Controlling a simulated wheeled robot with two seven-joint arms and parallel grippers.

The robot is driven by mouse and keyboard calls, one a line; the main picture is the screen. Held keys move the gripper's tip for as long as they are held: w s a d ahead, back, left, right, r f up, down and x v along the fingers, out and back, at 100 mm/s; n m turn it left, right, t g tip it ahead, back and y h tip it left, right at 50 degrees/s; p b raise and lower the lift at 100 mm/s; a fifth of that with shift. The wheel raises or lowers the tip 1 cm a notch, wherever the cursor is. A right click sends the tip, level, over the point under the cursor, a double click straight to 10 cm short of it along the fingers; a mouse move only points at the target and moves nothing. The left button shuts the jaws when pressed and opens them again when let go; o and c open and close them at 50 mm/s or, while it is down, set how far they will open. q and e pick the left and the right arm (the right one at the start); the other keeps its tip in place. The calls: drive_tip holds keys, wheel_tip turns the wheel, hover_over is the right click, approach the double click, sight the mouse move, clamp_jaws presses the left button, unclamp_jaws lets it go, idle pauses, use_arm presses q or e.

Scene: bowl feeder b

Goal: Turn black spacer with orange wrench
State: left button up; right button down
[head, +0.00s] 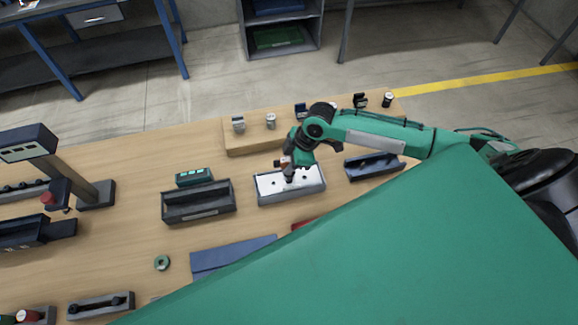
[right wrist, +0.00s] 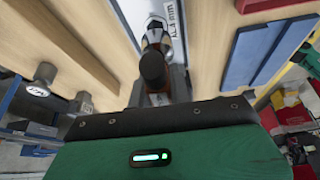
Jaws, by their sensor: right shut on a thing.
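My right gripper (head: 287,172) points down over the white-topped tray (head: 263,192) in the middle of the table. It is shut on the orange wrench, whose black and orange body (right wrist: 153,66) shows end-on in the right wrist view. The wrench's lower end is close over the white plate, and I cannot tell whether it touches anything there. Small dark spots mark the plate on both sides of it. I cannot make out the black spacer for certain; it may be hidden under the gripper. My left gripper is not in view.
A dark open bin (head: 198,203) stands left of the tray, and a blue-grey bin (head: 374,167) stands right. Behind is a raised wooden step (head: 250,142) with several small parts. A green ring (head: 162,263) and a blue flat piece (head: 232,255) lie nearer.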

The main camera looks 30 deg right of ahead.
sight(288, 159)
drive_tip(key=shift+r, duration=1.55)
